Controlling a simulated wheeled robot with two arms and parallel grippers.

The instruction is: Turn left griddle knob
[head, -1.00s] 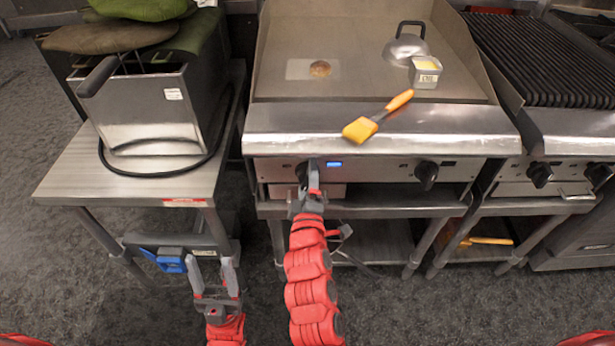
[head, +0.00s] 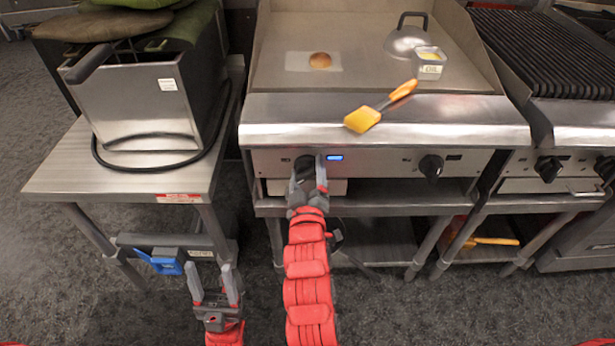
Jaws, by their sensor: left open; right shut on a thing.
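The left griddle knob (head: 304,162) is black and sits on the front panel of the griddle (head: 380,120), left of a lit blue display (head: 335,158). My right gripper (head: 308,172) is at this knob, shut on it with a finger on either side. The fingers hide part of the knob, so its exact angle is hard to tell. My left gripper (head: 213,284) is open and empty, low over the floor, left of my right arm and well away from the griddle.
The right griddle knob (head: 431,167) is free. A bun (head: 320,61), a lid (head: 407,42) and an oil container (head: 429,63) are on the griddle. A side table (head: 60,172) stands left.

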